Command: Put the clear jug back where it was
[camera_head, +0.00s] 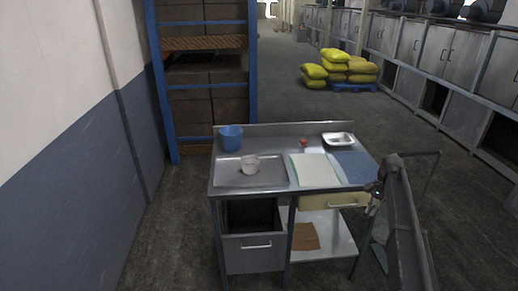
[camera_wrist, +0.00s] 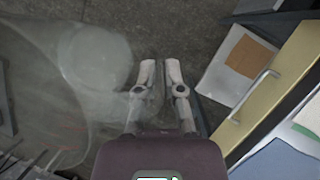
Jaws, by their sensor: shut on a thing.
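The clear jug (camera_wrist: 45,75) fills the left side of the wrist view, see-through and very close to the camera. A pale round shape and faint red marks show on it. My gripper (camera_wrist: 161,68) is shut at the jug's right side, seemingly on its handle; the exact contact is hard to see. The floor shows behind the fingers, so the jug is held in the air beside the steel table (camera_head: 225,187). In the head view my arm reaches in at the right edge of the table, and I cannot make out the jug there.
A yellow drawer (camera_wrist: 262,90) is close right of my gripper.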

